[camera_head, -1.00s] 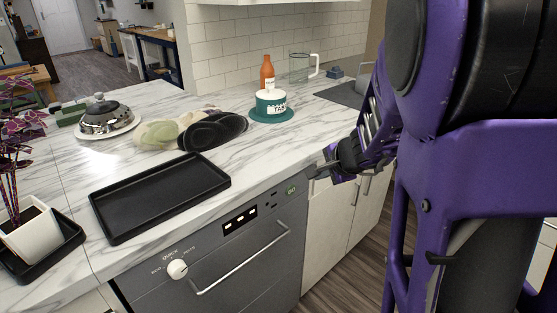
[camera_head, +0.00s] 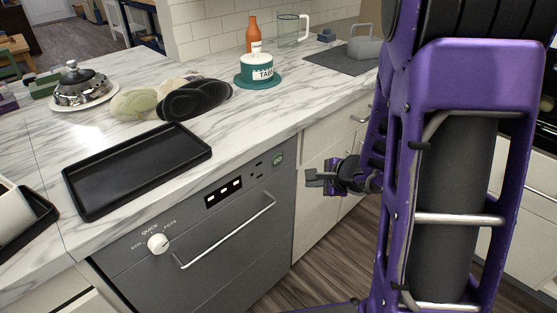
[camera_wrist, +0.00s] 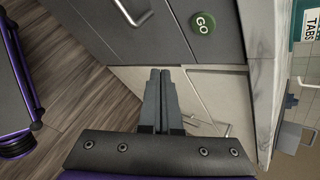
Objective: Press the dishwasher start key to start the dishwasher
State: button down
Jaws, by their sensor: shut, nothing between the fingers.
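The dishwasher (camera_head: 228,232) is a dark grey front under the counter, with a bar handle, a white dial (camera_head: 158,243) and a small black display (camera_head: 223,192). Its start key is a green round button (camera_head: 278,159) marked GO at the panel's upper right corner. In the wrist view the GO button (camera_wrist: 202,23) is at the top, beyond and right of my fingertips. My gripper (camera_head: 312,182) is shut and empty, apart from the button, to its right and lower in the head view. Its fingers (camera_wrist: 160,75) point toward the dishwasher's edge in the wrist view.
A black tray (camera_head: 140,168) lies on the marble counter above the dishwasher. White cabinets (camera_head: 322,210) adjoin on the right. The wood floor in front is clear.

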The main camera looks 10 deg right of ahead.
aim_at(278, 165)
jog(key=w+a, duration=0.5)
jog(key=w, duration=0.2)
jog(key=shift+p, duration=0.45)
jog(key=shift+w+a, duration=0.1)
jog(key=shift+w, duration=0.05)
dwell(1.7)
jog(key=shift+w+a+b, duration=0.2)
jog(key=shift+w+b, duration=0.05)
jog(key=shift+b, duration=0.1)
jog(key=shift+w+a, duration=0.25)
jog(key=shift+w, duration=0.05)
dwell(0.6)
jog(key=shift+s+d, duration=0.1)
jog(key=shift+s, duration=0.05)
jog(key=shift+s+d, duration=0.4)
jog(key=shift+s, duration=0.1)
dwell(0.4)
